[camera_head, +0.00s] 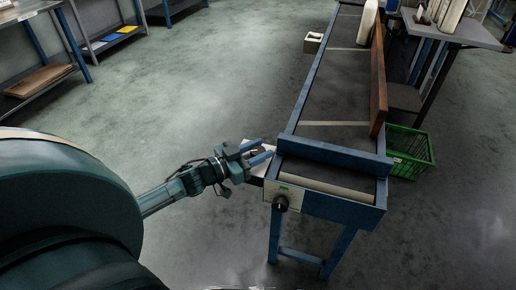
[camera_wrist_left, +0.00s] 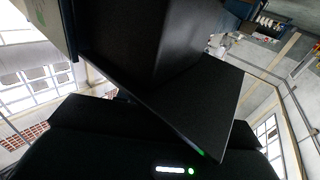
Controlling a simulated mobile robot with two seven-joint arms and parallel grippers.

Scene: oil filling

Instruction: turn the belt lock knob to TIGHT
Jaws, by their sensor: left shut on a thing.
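The black belt lock knob (camera_head: 281,203) sits on a pale plate (camera_head: 290,192) with a green mark, at the near left corner of the conveyor (camera_head: 335,195). Its setting is too small to read. My left gripper (camera_head: 262,154) is left of and above the knob in the head view, beside the conveyor's corner and apart from the knob. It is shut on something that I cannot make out. In the left wrist view, a large dark block (camera_wrist_left: 150,45) fills the upper middle, and a pale panel with green marks (camera_wrist_left: 40,20) is at the top left. My right gripper is not in view.
A blue crossbar (camera_head: 330,155) spans the conveyor's near end. A brown board (camera_head: 378,85) runs along its right side. A green crate (camera_head: 410,150) stands on the floor at right. A small box (camera_head: 312,42) is left of the belt. The floor at left is mostly clear.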

